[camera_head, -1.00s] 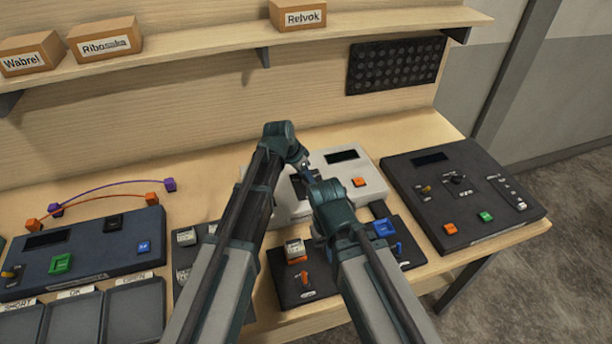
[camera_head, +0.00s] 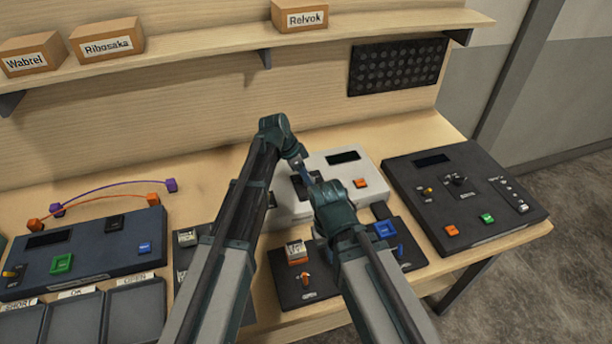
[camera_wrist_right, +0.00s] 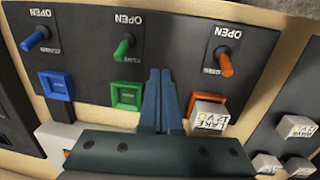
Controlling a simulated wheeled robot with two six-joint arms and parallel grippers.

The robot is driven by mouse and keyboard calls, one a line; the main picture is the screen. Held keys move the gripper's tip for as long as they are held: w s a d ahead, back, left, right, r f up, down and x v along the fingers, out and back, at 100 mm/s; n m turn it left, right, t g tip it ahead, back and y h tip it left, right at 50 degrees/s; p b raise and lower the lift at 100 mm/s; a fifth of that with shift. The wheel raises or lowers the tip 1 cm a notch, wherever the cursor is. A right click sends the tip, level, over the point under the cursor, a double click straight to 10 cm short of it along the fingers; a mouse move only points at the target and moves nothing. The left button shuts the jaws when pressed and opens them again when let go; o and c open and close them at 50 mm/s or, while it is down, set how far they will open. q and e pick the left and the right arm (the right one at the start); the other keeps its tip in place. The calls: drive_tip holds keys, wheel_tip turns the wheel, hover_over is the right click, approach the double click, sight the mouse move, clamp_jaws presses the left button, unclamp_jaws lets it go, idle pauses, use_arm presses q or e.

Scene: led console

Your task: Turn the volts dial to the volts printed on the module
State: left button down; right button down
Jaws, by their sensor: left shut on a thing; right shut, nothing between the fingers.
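My left gripper (camera_head: 304,178) is shut at the black dial panel on the white console (camera_head: 290,209). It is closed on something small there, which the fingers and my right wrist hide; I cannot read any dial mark. The module, a small white-topped block (camera_head: 296,250), sits at the orange socket of the dark switch panel (camera_head: 292,292). It also shows in the right wrist view (camera_wrist_right: 210,112), where its printed label is upside down and too blurred to read surely. My right gripper (camera_wrist_right: 158,80) is shut and empty above that panel, between the green socket and the module.
A dark console (camera_head: 470,218) with a small knob and buttons stands on the right. A navy console (camera_head: 85,256) and trays (camera_head: 72,318) are at left. Levers (camera_wrist_right: 225,62) rise from the switch panel. Boxes (camera_head: 108,42) stand on the shelf above.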

use_arm(q)
drive_tip(key=shift+c, duration=1.8)
unclamp_jaws()
drive_tip(key=p+v, duration=1.2)
drive_tip(key=v, duration=0.2)
drive_tip(key=shift+p, duration=0.4)
use_arm(e)
wheel_tip(320, 180, up, 13)
use_arm(q)
drive_tip(key=shift+d+f, duration=0.1)
drive_tip(key=shift+f, duration=0.05)
use_arm(e)
drive_tip(key=shift+f, duration=0.2)
